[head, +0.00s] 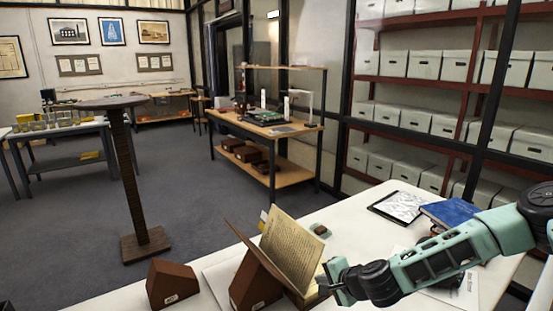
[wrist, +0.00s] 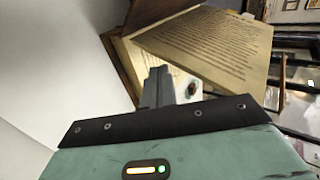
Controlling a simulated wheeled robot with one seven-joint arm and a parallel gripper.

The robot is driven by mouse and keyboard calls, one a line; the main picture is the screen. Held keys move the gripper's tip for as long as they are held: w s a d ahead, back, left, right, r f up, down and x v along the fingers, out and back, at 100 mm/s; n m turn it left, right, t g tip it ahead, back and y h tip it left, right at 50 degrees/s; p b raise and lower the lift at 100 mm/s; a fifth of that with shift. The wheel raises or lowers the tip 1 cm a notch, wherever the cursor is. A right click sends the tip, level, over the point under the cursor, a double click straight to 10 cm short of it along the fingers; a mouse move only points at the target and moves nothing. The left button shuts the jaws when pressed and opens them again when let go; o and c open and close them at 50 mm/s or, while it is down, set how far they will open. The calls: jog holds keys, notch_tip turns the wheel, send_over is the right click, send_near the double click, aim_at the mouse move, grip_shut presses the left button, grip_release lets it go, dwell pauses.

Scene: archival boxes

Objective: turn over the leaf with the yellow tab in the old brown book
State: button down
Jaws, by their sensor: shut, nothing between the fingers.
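The old brown book (head: 255,246) lies open on dark red-brown wedges on the white table. A written cream leaf (head: 293,247) stands raised and tilted from it. The leaf also fills the upper middle of the wrist view (wrist: 215,45). My gripper (head: 327,281) is at the right of the book, close to the leaf's lower right edge. In the wrist view its fingers (wrist: 158,82) are together and empty, in front of the book; contact with the leaf is unclear.
A loose brown wedge (head: 170,283) stands left of the book. A blue book (head: 450,211) and a framed sheet (head: 398,207) lie at the table's back right. The table between them is mostly clear.

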jog(key=shift+s+a+r+p, duration=0.35)
jog(key=shift+a+r, duration=0.05)
jog(key=shift+a, duration=0.15)
dwell(0.4)
jog(key=shift+s+a+r, duration=0.25)
jog(key=shift+s+a, duration=0.2)
jog(key=shift+a, duration=0.3)
